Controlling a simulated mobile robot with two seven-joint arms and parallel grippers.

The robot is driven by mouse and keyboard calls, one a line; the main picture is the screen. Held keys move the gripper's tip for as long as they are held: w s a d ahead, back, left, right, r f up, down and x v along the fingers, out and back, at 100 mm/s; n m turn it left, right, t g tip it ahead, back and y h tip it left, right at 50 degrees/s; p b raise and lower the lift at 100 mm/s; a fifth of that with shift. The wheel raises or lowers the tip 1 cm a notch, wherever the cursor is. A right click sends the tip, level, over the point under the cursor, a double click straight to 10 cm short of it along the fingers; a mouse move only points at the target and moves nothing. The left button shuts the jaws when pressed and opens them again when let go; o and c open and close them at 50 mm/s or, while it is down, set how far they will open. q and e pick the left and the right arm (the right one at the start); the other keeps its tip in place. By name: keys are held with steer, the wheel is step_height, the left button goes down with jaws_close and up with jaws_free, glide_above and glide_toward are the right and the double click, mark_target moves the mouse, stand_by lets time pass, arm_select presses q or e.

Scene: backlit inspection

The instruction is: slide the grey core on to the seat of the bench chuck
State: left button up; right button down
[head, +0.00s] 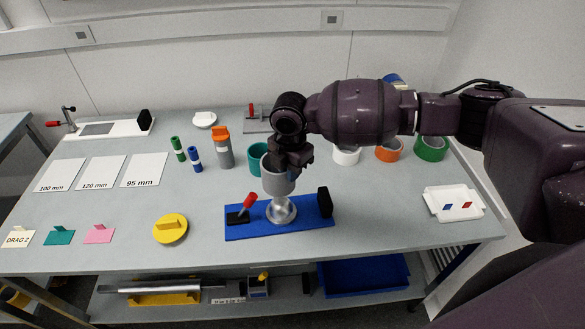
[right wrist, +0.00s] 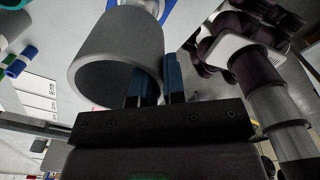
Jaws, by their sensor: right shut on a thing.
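The grey core (head: 277,181) is a hollow tube, held roughly upright directly over the bench chuck. My right gripper (head: 287,163) is shut on its upper wall. In the right wrist view the core (right wrist: 118,50) shows its open end, with the blue-padded fingers (right wrist: 160,80) at its wall. The chuck has a blue base (head: 262,231) and a round silver seat (head: 281,211). The core's lower end meets or hangs just above the seat; I cannot tell whether they touch. My left gripper is not in view.
A red-handled clamp (head: 243,208) and a black block (head: 324,201) stand on the chuck's base either side of the seat. A yellow lidded disc (head: 170,229) lies left, a white tray (head: 453,204) right.

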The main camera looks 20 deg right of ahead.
mark_target(292, 187)
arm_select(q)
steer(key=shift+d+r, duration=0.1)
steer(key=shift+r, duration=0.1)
arm_select(e)
steer(key=shift+s+d, duration=0.1)
steer(key=shift+f+b, duration=0.45)
steer(key=shift+f, duration=2.1)
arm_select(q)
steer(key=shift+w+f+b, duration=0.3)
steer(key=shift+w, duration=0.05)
arm_select(e)
steer(key=shift+f, duration=0.35)
arm_select(q)
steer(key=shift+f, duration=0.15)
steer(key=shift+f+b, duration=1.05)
steer(key=shift+b, duration=0.05)
arm_select(e)
steer(key=shift+f, duration=3.1)
